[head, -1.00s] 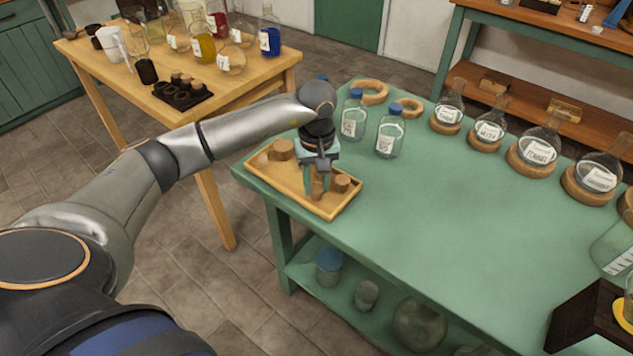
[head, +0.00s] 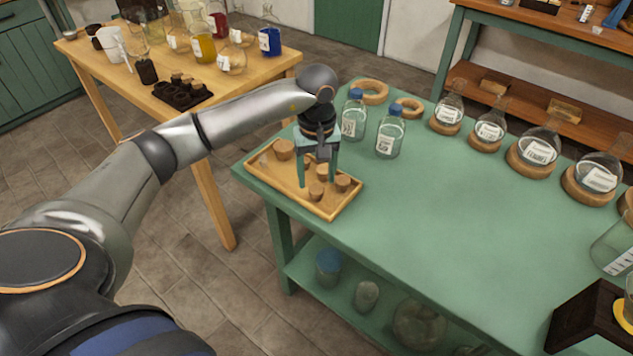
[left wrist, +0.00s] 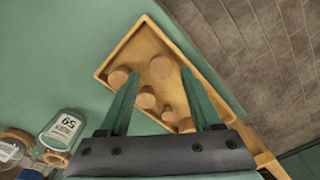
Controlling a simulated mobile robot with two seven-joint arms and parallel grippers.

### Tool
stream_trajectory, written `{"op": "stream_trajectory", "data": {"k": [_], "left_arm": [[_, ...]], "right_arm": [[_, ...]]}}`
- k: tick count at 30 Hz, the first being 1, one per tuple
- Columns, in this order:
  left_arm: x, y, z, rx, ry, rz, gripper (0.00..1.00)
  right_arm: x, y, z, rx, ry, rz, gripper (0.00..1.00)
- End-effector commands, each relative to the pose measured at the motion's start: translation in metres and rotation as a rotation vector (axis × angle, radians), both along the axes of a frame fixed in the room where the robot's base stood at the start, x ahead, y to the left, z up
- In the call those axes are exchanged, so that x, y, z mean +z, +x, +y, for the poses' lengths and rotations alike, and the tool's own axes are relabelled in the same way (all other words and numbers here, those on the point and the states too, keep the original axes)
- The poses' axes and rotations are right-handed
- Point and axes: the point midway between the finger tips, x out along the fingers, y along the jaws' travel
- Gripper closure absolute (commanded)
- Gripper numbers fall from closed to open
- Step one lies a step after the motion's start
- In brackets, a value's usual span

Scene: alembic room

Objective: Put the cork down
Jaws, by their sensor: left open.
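A wooden tray (head: 283,177) lies on the near left corner of the green table and holds several corks. One larger cork (head: 284,149) is at the left end. Another cork (head: 316,190) stands on the tray floor below my left gripper (head: 317,180), with a further cork (head: 343,182) to its right. My left gripper is open and empty above the tray, its fingers apart. In the left wrist view the tray (left wrist: 133,44) and corks (left wrist: 146,98) show beyond and between the fingers, which partly hide the tray. My right gripper is not in view.
Two blue-capped bottles (head: 388,139) stand just right of my left gripper, with cork rings (head: 373,92) behind. Labelled flasks (head: 539,149) on cork rings line the table's far side. The table's middle (head: 450,220) is clear. A wooden table (head: 240,85) with bottles stands at left.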

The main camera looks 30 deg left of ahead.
Motion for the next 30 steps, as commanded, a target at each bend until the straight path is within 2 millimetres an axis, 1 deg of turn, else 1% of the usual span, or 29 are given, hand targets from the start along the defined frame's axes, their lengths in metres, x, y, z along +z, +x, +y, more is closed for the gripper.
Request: {"op": "stream_trajectory", "data": {"k": [1, 6, 9, 12, 17, 26, 29, 30], "left_arm": [[0.014, 0.001, 0.0, -0.001, 0.0, -0.007, 0.35], [0.051, 0.001, 0.0, 0.0, 0.0, -0.006, 0.35], [0.069, 0.001, 0.0, 0.0, 0.0, -0.004, 0.35], [0.081, 0.0, 0.0, 0.0, 0.001, -0.004, 0.35], [0.091, 0.0, -0.001, -0.001, 0.0, 0.0, 0.35], [0.091, 0.0, -0.001, 0.0, -0.001, 0.0, 0.35], [0.086, 0.0, -0.012, -0.003, -0.035, -0.006, 0.35], [0.082, 0.0, -0.023, -0.005, -0.072, -0.012, 0.35]], "right_arm": [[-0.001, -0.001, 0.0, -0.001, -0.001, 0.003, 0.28], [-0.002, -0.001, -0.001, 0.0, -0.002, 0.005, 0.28], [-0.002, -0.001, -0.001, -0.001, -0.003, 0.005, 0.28], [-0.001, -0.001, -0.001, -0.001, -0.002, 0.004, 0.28], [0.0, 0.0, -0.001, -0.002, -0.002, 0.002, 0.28], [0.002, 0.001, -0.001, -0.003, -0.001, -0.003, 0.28], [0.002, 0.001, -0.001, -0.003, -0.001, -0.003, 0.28], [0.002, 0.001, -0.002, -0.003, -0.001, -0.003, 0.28]]}}
